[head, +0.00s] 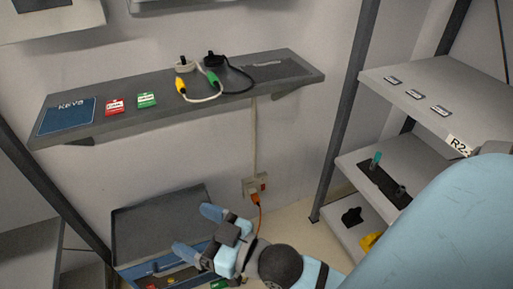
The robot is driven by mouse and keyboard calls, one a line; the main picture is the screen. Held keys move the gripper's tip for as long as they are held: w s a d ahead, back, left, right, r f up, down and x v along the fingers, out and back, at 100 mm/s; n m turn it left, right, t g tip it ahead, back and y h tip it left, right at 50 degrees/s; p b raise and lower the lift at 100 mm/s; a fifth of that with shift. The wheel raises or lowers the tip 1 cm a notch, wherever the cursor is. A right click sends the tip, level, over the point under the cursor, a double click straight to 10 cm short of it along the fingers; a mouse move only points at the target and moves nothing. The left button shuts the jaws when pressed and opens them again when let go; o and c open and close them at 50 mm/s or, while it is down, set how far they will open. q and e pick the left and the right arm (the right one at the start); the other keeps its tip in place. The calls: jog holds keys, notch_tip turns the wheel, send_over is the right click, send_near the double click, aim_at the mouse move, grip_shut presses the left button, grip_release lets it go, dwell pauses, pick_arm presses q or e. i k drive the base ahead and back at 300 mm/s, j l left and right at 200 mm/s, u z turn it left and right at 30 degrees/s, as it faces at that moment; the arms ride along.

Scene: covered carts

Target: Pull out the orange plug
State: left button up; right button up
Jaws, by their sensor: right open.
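The orange plug (256,199) sits in the lower part of a wall outlet (250,184), with its orange cord hanging down behind my right arm. My right gripper (197,232) is in front of the wall, below and to the left of the plug. Its two blue fingers are spread, point left and have nothing between them. The plug is apart from the fingers. My left gripper is not in view.
A grey wall shelf (225,113) above holds a blue KEYS mat (68,116), red (114,107) and green tags, and yellow and green connectors on cables. An open case (160,225) lies below. A rack (430,95) stands at right.

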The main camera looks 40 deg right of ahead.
aim_at(255, 197)
jog(key=z, duration=2.3)
jog(key=i+l, duration=0.35)
jog(key=i+j, duration=0.4)
